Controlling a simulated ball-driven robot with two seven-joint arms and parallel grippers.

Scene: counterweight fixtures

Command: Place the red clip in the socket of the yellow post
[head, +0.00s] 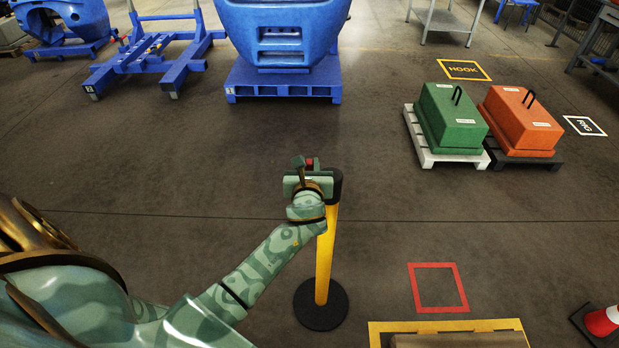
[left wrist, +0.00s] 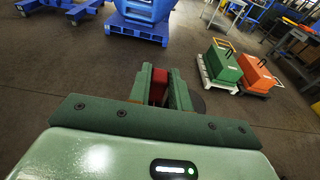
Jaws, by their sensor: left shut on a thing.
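The yellow post (head: 325,262) stands upright on a round black base, with a black top (head: 336,181). My left gripper (head: 306,165) is at the post's top, in front of and slightly left of it. It is shut on the red clip (head: 312,163), of which only a small red part shows. In the left wrist view the red clip (left wrist: 158,86) sits between the two green fingers (left wrist: 160,92). The black top shows partly behind the right finger. The socket is hidden, so I cannot tell whether the clip touches it. My right gripper is not in view.
A green block (head: 450,118) and an orange block (head: 522,120) with handles stand on pallets at the right. A red floor square (head: 438,308) and a traffic cone (head: 602,320) lie front right. Blue machinery (head: 282,30) stands at the back. The middle floor is clear.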

